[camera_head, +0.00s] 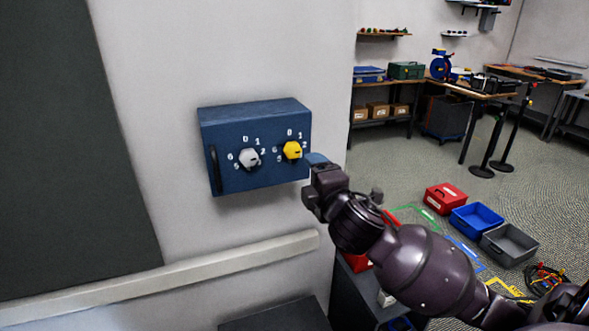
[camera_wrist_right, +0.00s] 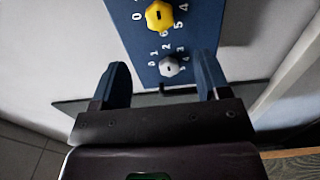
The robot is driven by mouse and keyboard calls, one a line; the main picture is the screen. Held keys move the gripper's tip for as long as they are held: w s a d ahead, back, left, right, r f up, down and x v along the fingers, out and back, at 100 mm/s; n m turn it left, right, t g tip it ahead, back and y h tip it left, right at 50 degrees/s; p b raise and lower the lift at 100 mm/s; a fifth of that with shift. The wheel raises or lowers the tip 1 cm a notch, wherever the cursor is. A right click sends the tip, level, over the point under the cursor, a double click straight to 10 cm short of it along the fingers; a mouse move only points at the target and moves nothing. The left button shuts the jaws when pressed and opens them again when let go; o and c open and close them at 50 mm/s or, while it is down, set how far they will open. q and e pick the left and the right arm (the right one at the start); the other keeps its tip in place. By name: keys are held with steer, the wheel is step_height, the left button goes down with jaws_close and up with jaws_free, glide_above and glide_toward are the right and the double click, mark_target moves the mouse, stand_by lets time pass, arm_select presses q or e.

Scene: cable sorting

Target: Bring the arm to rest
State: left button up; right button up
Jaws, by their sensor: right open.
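My right arm comes in from the lower right in the head view. Its gripper (camera_head: 315,162) is at the right end of a blue wall box (camera_head: 255,178), close to the yellow knob (camera_head: 292,150). A grey knob (camera_head: 249,158) is to the left of the yellow one. In the right wrist view the gripper's two blue fingers (camera_wrist_right: 162,68) are spread apart. The grey knob (camera_wrist_right: 169,66) shows between them in the picture and the yellow knob (camera_wrist_right: 159,15) above. I see nothing gripped; the exact gap to the box is unclear. My left gripper is not in view.
A pale rail (camera_head: 160,277) runs along the wall below the box. On the floor at right are red (camera_head: 445,198), blue (camera_head: 476,218) and grey (camera_head: 508,245) bins and a cable pile (camera_head: 546,279). Benches stand behind, with open floor between.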

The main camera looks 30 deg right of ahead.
steer(key=s+a+f+m+g+y, duration=0.15)
steer(key=f+m, duration=0.35)
steer(key=f, duration=0.5)
steer(key=s+a+f+m+g+y, duration=0.1)
steer(key=s+a+f+m+y, duration=0.2)
steer(key=f, duration=0.7)
steer(key=s+a+f+m+g, duration=0.3)
steer(key=s+f+m, duration=0.3)
steer(key=s+f, duration=0.8)
steer(key=shift+f+h, duration=0.35)
steer(key=shift+f, duration=0.6)
steer(key=shift+s+a+g, duration=0.1)
steer(key=shift+g, duration=0.15)
steer(key=shift+c, duration=0.4)
